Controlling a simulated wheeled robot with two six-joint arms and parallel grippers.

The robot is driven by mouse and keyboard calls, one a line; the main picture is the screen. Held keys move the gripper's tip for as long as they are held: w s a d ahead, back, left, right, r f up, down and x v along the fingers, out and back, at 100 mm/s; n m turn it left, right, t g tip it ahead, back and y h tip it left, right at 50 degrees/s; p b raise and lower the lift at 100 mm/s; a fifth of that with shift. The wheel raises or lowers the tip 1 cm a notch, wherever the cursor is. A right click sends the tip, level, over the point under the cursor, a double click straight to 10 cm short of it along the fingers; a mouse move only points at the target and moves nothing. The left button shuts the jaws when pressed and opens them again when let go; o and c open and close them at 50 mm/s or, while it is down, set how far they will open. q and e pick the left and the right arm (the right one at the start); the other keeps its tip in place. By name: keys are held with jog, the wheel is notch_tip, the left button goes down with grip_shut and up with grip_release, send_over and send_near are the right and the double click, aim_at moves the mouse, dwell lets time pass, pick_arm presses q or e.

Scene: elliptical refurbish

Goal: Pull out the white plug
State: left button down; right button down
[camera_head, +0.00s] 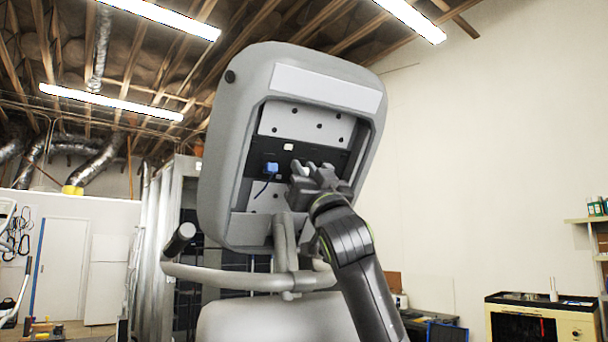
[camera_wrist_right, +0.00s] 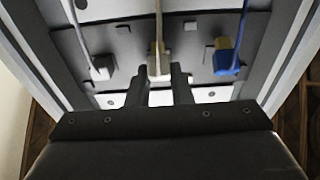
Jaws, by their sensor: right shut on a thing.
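In the wrist view, three plugs with cables sit in a row on the dark panel. The middle plug (camera_wrist_right: 157,64) is cream-white with a beige cable. My right gripper (camera_wrist_right: 161,72) is shut on it, one finger on each side. A white-grey plug (camera_wrist_right: 101,70) is on the left and a blue plug (camera_wrist_right: 228,60) is on the right. In the head view, my right gripper (camera_head: 308,170) reaches the open back of the grey console (camera_head: 230,130) and hides the plug it holds. The blue plug (camera_head: 271,168) shows to its left. My left gripper is not in view.
The console's raised rim surrounds the recessed panel, close to my right gripper. Grey handlebars (camera_head: 220,277) stand below it. A tool cabinet (camera_head: 545,318) is at lower right. The space between console and right wall is free.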

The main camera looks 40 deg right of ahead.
jog(key=c, duration=1.6)
grip_release()
jog(key=shift+f, duration=0.15)
jog(key=o, duration=0.3)
jog(key=shift+s, duration=0.15)
jog(key=b+v, duration=1.1)
jog(key=v, duration=0.6)
jog(key=shift+s+a+b, duration=0.15)
jog(key=shift+b, duration=0.25)
